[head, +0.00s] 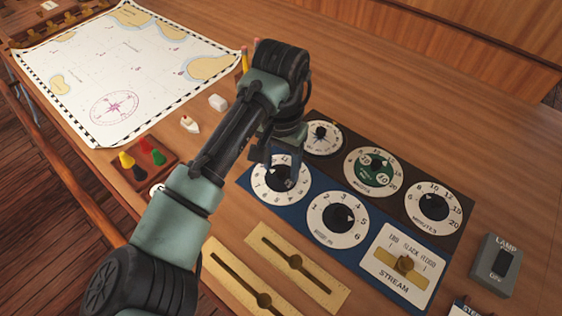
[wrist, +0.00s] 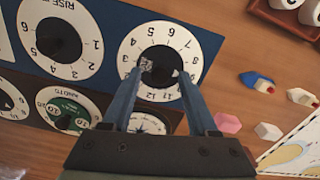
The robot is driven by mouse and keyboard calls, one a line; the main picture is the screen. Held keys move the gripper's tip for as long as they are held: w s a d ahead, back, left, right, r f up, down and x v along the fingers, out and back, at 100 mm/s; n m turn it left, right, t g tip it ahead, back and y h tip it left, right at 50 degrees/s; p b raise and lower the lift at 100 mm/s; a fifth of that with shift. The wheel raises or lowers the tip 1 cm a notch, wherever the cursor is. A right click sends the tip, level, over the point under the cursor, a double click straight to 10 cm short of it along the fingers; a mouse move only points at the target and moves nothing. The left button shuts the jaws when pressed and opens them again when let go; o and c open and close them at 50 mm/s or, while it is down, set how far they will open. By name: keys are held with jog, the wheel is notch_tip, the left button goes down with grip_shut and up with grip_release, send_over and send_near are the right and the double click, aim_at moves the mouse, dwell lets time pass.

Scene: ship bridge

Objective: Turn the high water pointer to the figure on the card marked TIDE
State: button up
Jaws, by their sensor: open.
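The dial with hour figures up to 12, which I take for high water, is a white ring (head: 262,189) on a blue panel, partly hidden by my arm in the head view. In the wrist view its ring (wrist: 190,48) is clearer, with a black round knob (wrist: 158,62) in the middle bearing a small white mark near the right finger. My gripper (wrist: 157,80) is open, one finger on each side of this knob; I cannot tell whether they touch it. In the head view my gripper (head: 279,168) is over the dial. No card reading TIDE is legible.
Beside it are the rise dial (head: 338,220), the stream slider (head: 404,264) and a darker panel with the knots dial (head: 373,173) and minutes dial (head: 433,202). A lamp switch (head: 497,264), brass rules (head: 298,268), a peg tray (head: 143,162) and a chart (head: 122,62) lie around.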

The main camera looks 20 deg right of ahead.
grip_shut()
dwell(0.3)
jog(key=shift+r+n+p, duration=0.15)
jog(key=shift+n+p, duration=0.35)
jog(key=shift+p, duration=0.4)
jog(key=n+p, duration=0.2)
jog(key=shift+p, duration=0.3)
jog(key=n+p, duration=0.2)
jog(key=p, duration=0.1)
jog(key=shift+n, duration=0.4)
